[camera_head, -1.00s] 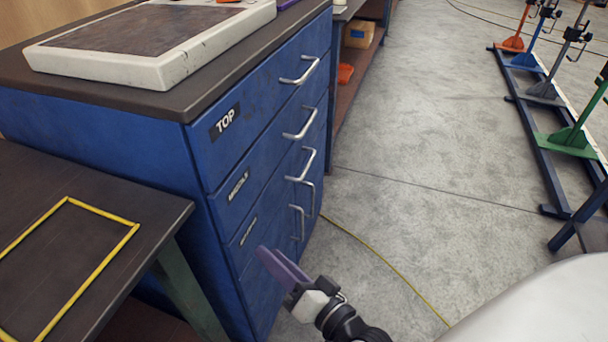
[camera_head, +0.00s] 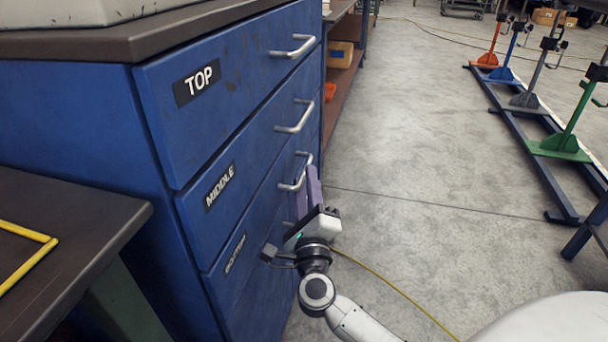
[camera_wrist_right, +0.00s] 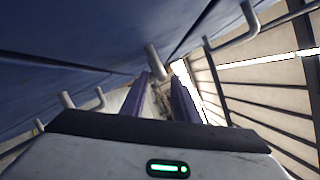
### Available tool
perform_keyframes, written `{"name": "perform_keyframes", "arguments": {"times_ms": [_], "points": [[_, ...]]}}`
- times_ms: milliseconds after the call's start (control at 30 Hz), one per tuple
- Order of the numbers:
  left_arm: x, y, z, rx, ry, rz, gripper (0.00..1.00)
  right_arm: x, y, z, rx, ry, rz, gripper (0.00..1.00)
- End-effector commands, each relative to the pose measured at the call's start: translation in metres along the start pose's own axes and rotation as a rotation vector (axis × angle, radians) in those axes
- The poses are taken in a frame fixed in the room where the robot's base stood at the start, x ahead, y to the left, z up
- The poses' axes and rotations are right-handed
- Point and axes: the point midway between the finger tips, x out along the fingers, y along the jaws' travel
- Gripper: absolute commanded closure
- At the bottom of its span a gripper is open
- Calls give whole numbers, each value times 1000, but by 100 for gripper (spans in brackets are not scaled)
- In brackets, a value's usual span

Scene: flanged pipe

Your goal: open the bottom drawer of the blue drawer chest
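The blue drawer chest (camera_head: 110,150) stands at the left, its labelled drawer fronts facing right; all look shut. The bottom drawer's front (camera_head: 240,290) carries a partly readable BOTTOM label (camera_head: 234,253). My right gripper (camera_head: 309,183) is beside the lower fronts, its purple fingers pointing up, close to the lower silver handle (camera_head: 290,187). The fingers hide part of that handle. In the right wrist view the fingers (camera_wrist_right: 158,88) are apart, with a silver handle end (camera_wrist_right: 154,62) at or just beyond the gap; contact cannot be told. My left gripper is not in view.
A dark table (camera_head: 70,235) with yellow tape is at the lower left. A shelf (camera_head: 345,75) with bins stands behind the chest. A yellow cable (camera_head: 385,283) crosses the floor. A rack with coloured stands (camera_head: 530,115) is at the right.

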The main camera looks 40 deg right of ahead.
Motion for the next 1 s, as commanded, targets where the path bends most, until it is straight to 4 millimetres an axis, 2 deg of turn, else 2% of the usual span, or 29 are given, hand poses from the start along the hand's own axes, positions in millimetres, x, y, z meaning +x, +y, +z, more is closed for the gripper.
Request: {"name": "perform_keyframes", "arguments": {"times_ms": [100, 200, 567, 733, 767, 1000], "points": [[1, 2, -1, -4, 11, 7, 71, 18, 0, 0, -1, -2, -3, 72], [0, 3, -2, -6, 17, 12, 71, 28, 0, 0, -1, -2, -2, 72], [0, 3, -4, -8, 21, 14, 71, 34, 0, 0, -1, -1, 1, 72], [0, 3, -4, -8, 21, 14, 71, 34, 0, 0, -1, -1, 0, 97], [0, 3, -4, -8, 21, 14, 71, 34, 0, 0, -1, -1, 0, 100], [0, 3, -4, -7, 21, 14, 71, 34, 0, 0, -1, -2, 1, 100]]}}
